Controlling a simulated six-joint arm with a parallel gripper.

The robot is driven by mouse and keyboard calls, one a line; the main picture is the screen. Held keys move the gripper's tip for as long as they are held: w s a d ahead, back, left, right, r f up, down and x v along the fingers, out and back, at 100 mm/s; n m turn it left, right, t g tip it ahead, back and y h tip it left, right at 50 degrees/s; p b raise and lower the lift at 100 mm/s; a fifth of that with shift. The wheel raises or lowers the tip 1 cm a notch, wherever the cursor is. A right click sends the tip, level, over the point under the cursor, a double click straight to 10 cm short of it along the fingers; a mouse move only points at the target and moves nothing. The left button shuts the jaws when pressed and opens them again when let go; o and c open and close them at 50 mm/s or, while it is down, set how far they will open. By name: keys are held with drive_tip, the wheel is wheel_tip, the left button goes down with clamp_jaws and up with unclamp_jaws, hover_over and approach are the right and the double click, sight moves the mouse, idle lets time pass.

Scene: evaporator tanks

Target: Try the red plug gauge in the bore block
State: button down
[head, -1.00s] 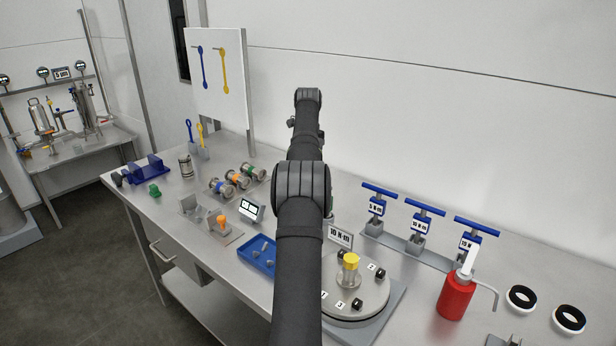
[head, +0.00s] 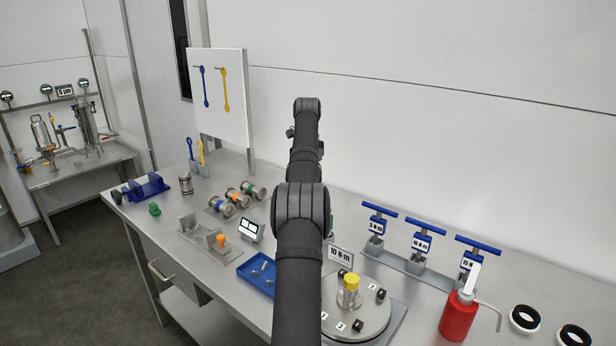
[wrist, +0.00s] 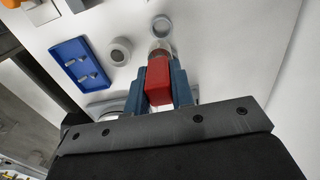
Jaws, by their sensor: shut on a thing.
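In the wrist view my gripper (wrist: 158,88) is shut on the red plug gauge. The red body of the gauge (wrist: 158,72) sits between the two blue-grey fingers, and a pale metallic end (wrist: 160,48) sticks out past it. Just beyond that end is a pale round ring-like part (wrist: 162,25). A round grey piece with a central hole (wrist: 121,51) stands to the left, apart from the gauge. I cannot tell which part is the bore block. In the head view my arm hides the gripper and the gauge.
A blue tray (head: 243,267) with small metal parts lies left of my arm, also in the wrist view (wrist: 62,50). A round plate with a yellow-topped post (head: 351,283) is to the right. A red bottle (head: 457,318) and blue T-handles (head: 420,222) stand farther right.

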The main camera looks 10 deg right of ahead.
drive_tip(key=s+a+f, duration=0.5)
drive_tip(key=s+f, duration=0.3)
drive_tip(key=s, duration=0.1)
drive_tip(key=shift+s+a+f, duration=0.25)
drive_tip(key=shift+a, duration=0.1)
idle(0.7)
drive_tip(key=shift+f, duration=0.2)
idle(1.0)
drive_tip(key=c, duration=1.2)
unclamp_jaws()
drive_tip(key=shift+o, duration=0.2)
wheel_tip(320, 180, up, 18)
drive_tip(key=shift+f, duration=0.25)
drive_tip(key=shift+f, duration=0.1)
